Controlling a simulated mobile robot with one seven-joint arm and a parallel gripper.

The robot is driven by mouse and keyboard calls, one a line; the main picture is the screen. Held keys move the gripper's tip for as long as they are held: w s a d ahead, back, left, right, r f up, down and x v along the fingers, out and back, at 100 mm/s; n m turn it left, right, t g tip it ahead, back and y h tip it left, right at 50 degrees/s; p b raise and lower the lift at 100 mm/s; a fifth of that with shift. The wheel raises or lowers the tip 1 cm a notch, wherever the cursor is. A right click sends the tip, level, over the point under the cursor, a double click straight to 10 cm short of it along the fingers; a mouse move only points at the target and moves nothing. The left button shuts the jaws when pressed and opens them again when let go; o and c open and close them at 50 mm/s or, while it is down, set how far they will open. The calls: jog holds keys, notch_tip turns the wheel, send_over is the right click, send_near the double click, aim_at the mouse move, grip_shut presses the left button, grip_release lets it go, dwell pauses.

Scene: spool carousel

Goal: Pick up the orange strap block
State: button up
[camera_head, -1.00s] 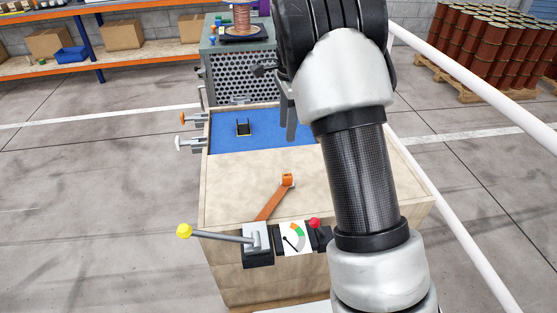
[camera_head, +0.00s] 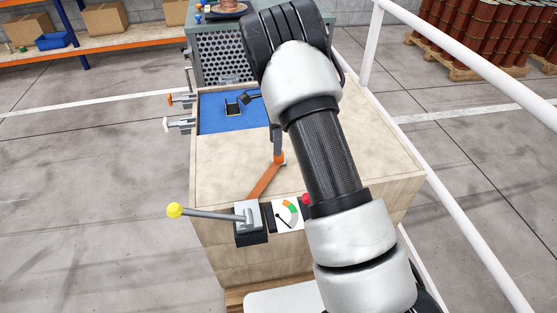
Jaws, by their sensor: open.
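The orange strap block (camera_head: 280,161) sits at the far end of a flat orange strap (camera_head: 264,181) on the wooden bench top. My gripper (camera_head: 278,155) points down at the block, and its visible grey finger overlaps the block's upper part. The other finger is hidden, so I cannot tell whether the block is between the fingers or whether they touch it. My gripper is open. My arm covers the bench to the right of the block.
A lever with a yellow knob (camera_head: 174,210), a gauge (camera_head: 286,215) and a red knob (camera_head: 306,198) stand at the bench's front edge. A black bracket (camera_head: 233,108) lies on the blue mat (camera_head: 215,121). A white rail (camera_head: 450,77) runs along the right.

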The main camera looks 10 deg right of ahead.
aim_at(279, 159)
jog(key=f, duration=0.3)
jog(key=d+f, duration=0.1)
jog(key=shift+s+f+b, duration=0.25)
jog(key=shift+s+b, duration=0.05)
jog(key=shift+a+f, duration=0.1)
jog(key=shift+f, duration=0.2)
grip_shut()
